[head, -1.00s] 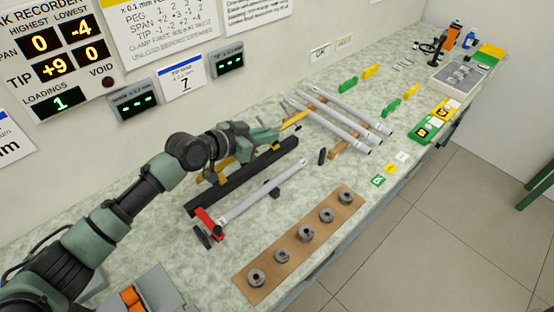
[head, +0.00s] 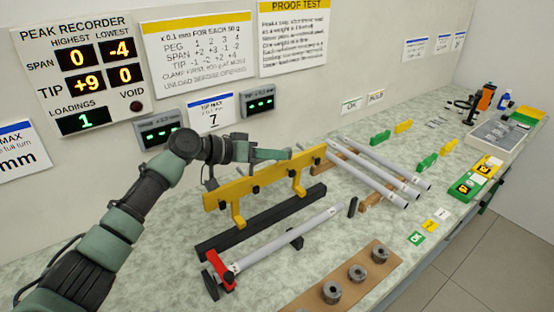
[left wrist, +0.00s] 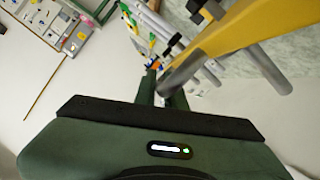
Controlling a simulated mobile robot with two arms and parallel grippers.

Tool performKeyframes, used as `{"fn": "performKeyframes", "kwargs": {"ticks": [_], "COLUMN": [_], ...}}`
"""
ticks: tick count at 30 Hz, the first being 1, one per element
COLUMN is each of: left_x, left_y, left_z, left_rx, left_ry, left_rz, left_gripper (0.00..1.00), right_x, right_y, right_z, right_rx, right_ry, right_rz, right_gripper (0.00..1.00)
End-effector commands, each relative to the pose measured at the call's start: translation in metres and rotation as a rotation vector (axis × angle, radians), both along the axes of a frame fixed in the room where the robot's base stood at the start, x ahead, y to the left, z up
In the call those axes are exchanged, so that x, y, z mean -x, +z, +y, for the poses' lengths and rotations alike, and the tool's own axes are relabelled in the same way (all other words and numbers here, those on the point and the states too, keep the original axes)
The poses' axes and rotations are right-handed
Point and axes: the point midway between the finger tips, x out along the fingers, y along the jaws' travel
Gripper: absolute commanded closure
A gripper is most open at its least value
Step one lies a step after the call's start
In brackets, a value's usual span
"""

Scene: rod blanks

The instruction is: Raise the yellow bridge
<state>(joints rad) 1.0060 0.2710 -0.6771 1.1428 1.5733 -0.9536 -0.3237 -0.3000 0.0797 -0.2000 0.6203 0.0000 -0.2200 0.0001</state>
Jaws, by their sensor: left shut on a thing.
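The yellow bridge (head: 262,178) is a long bar with dark knobs and two legs. In the head view it stands clear above the black beam (head: 265,220), its legs reaching down close to the beam; whether they touch cannot be told. My left gripper (head: 288,154) is behind the bar's upper edge, shut on the bridge. In the left wrist view the bridge (left wrist: 240,28) crosses the top right, with a grey bar (left wrist: 185,70) at the fingers (left wrist: 160,88). My right gripper is not in view.
A grey rod (head: 285,238) with a red clamp (head: 222,268) lies in front of the beam. Several grey rods (head: 375,165) lie on wooden rests to the right. Weights (head: 357,272) sit on a brown board in front. The wall with displays is close behind.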

Motion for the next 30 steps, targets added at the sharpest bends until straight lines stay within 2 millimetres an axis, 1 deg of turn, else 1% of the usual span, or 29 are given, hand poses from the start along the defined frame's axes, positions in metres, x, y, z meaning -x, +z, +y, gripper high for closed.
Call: {"fn": "performKeyframes", "kwargs": {"ticks": [1, 8, 9, 11, 20, 23, 30], "left_x": [0.001, 0.001, 0.001, 0.001, 0.001, 0.004, 0.018], "left_y": [-0.003, -0.003, -0.003, -0.003, -0.002, 0.001, 0.014], "left_z": [0.0, 0.0, 0.0, 0.0, 0.002, 0.011, 0.046], "left_rx": [-0.004, -0.005, -0.005, -0.005, -0.003, -0.003, -0.004], "left_ry": [-0.001, -0.002, -0.002, -0.002, -0.001, 0.001, 0.001], "left_rz": [0.005, 0.004, 0.004, 0.004, 0.003, 0.002, 0.0], "left_gripper": [1.0, 1.0, 0.84, 0.68, 0.68, 0.68, 0.68], "right_x": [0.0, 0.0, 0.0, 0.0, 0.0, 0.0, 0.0], "right_y": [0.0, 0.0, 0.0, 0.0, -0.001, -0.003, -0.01], "right_z": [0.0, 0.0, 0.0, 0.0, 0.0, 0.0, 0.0], "right_rx": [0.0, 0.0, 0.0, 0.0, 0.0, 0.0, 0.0], "right_ry": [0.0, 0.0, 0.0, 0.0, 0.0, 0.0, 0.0], "right_rz": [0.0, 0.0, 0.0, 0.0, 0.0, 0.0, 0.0], "right_gripper": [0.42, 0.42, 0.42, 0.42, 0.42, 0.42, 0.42]}}
